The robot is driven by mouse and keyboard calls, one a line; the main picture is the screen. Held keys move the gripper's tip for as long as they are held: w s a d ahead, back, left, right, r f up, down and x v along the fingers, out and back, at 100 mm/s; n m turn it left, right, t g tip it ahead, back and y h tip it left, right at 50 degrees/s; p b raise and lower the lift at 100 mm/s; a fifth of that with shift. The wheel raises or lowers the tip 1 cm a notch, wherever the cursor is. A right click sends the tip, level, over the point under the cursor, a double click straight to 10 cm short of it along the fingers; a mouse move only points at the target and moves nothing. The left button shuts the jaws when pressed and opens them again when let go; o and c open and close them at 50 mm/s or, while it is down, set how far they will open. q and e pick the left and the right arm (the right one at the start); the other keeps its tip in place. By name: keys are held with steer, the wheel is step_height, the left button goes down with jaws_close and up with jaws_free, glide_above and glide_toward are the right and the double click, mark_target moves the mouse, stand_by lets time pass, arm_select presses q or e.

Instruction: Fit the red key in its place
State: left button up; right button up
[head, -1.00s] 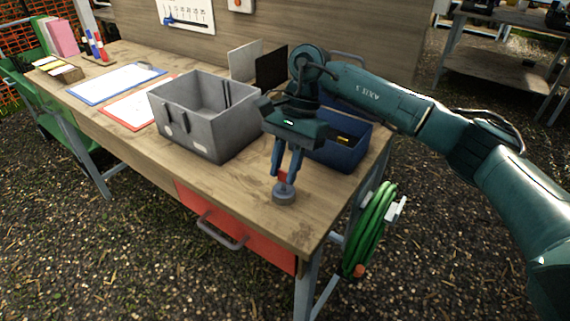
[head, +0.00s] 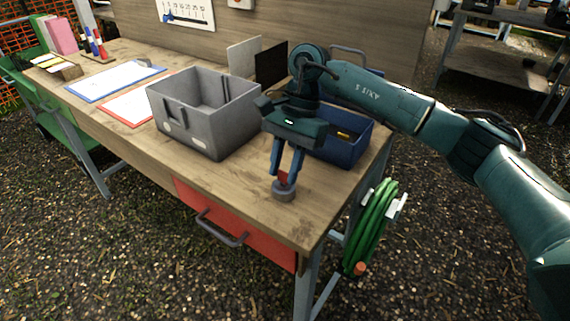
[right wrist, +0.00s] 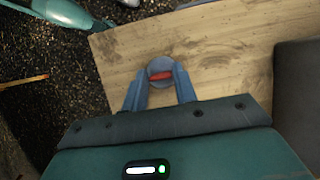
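The red key (head: 283,178) is between the two blue fingers of my right gripper (head: 283,178), near the front right of the workbench. The fingers close in on the key from both sides. Directly below it a round grey base (head: 284,194) stands on the bench top. In the right wrist view the red key (right wrist: 162,75) lies across the middle of the round grey base (right wrist: 160,66), between the fingertips (right wrist: 162,80). I cannot tell whether the key is seated in the base or just above it. My left gripper is not in view.
A grey open box (head: 205,125) stands left of my right gripper, and a blue bin (head: 340,150) stands behind it. Clipboards (head: 115,82) lie farther left. A red drawer (head: 235,228) and a green hose (head: 370,225) are below the bench edge.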

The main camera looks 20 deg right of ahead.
steer(key=o, duration=0.4)
steer(key=shift+o, duration=0.2)
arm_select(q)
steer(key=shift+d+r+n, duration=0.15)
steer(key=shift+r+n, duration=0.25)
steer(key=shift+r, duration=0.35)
arm_select(e)
steer(key=v, duration=1.3)
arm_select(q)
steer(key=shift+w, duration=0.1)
arm_select(e)
steer(key=shift+r, duration=0.1)
